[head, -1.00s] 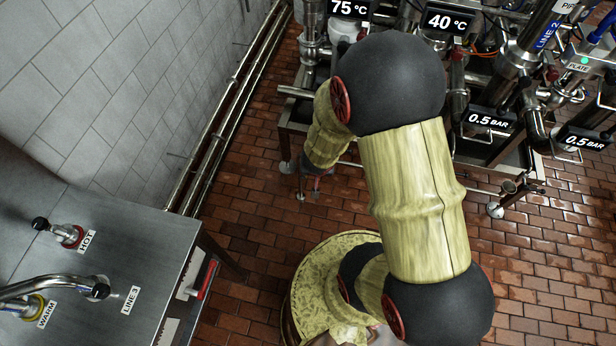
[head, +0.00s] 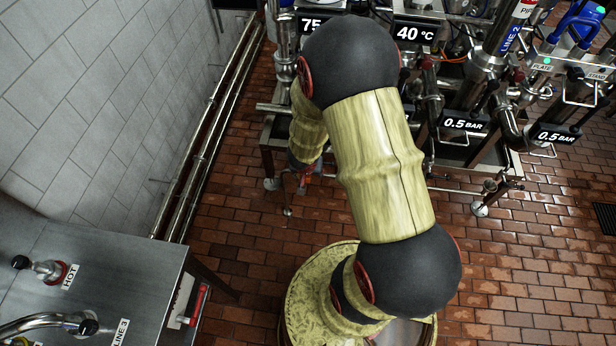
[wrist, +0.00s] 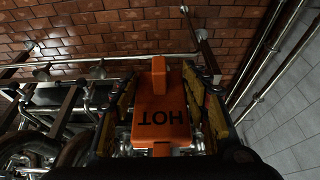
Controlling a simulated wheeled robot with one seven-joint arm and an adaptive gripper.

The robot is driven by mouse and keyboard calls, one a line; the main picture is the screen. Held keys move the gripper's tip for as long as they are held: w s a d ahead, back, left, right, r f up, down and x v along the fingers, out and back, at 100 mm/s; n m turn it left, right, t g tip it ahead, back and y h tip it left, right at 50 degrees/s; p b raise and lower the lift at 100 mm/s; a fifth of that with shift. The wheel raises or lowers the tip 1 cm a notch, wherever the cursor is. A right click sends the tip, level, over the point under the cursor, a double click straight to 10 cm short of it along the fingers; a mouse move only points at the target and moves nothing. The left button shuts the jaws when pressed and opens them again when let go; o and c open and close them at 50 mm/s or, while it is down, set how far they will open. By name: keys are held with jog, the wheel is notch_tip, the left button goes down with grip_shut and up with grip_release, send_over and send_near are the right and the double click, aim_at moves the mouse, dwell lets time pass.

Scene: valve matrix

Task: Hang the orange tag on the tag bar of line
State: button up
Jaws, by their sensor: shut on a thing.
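The orange tag (wrist: 160,115) is in the middle of the wrist view, with the word HOT upside down on it. My gripper (wrist: 163,95) is shut on the tag, with a finger on each side of it. In the head view my arm hides most of the gripper, and I cannot make out the tag there. A LINE 3 label (head: 121,332) is on the metal table at the lower left. A red bar (head: 198,306) with white cards beside it is at that table's right side. I cannot tell which part is the tag bar.
The steel table (head: 125,270) carries a HOT valve (head: 45,268) and a curved pipe. Pipes (head: 205,150) run along the tiled wall. A pipe rack with gauges, including a 40 °C display (head: 414,33), stands at the back. Brick floor (head: 235,220) is clear between table and rack.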

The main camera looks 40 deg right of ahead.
jog(key=w+d+f+p, duration=0.1)
jog(key=w+d+p, duration=0.1)
jog(key=w+d, duration=0.6)
jog(key=shift+d+p, duration=0.4)
jog(key=shift+d, duration=0.25)
dwell(0.5)
jog(key=shift+f, duration=0.1)
jog(key=o, duration=1.3)
jog(key=v, duration=1.2)
jog(key=shift+s, duration=0.1)
